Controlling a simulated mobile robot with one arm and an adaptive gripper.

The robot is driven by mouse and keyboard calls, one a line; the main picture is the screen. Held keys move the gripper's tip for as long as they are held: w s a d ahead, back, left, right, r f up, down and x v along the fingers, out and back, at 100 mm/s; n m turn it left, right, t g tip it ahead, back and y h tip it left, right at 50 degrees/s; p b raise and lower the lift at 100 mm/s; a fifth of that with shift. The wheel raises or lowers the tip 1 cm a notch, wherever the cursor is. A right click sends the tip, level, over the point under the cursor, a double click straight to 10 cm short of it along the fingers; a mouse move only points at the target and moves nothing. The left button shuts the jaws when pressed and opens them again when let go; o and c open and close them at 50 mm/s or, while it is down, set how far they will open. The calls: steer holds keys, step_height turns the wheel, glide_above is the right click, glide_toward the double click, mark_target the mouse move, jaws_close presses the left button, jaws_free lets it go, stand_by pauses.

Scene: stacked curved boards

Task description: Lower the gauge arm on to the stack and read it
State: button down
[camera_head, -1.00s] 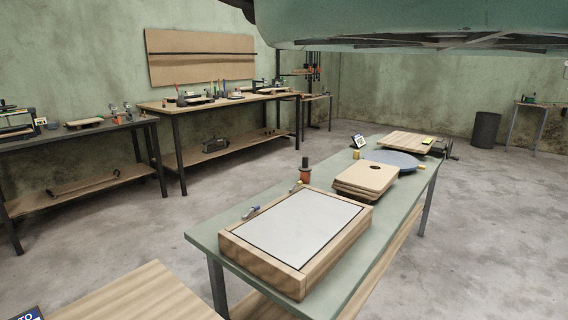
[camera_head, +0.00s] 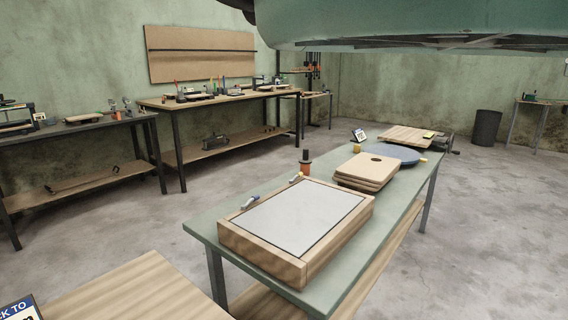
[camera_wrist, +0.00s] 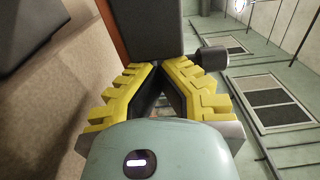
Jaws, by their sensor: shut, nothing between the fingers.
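A stack of several curved wooden boards (camera_head: 367,172), the top one with a dark hole, lies on the green table in the head view. My gripper (camera_wrist: 160,68) shows only in the wrist view; its yellow ridged fingers meet at the tips, shut and empty. Just beyond the tips is a dark grey block (camera_wrist: 154,28) with a short dark knob (camera_wrist: 211,59) on its right. I cannot tell whether this is the gauge arm, or whether the fingertips touch it. No gauge arm or reading is clearly visible in the head view.
The green table (camera_head: 345,262) also holds a wood-framed tray (camera_head: 300,222), a black and orange post (camera_head: 305,160), a blue disc (camera_head: 392,154) and a pale slatted board (camera_head: 405,136). A wooden surface (camera_head: 125,292) is at the front left. Floor right of the table is clear.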

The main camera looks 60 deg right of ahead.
steer(key=shift+w+f+b, duration=0.1)
steer(key=shift+f+b, duration=1.2)
steer(key=shift+f, duration=0.15)
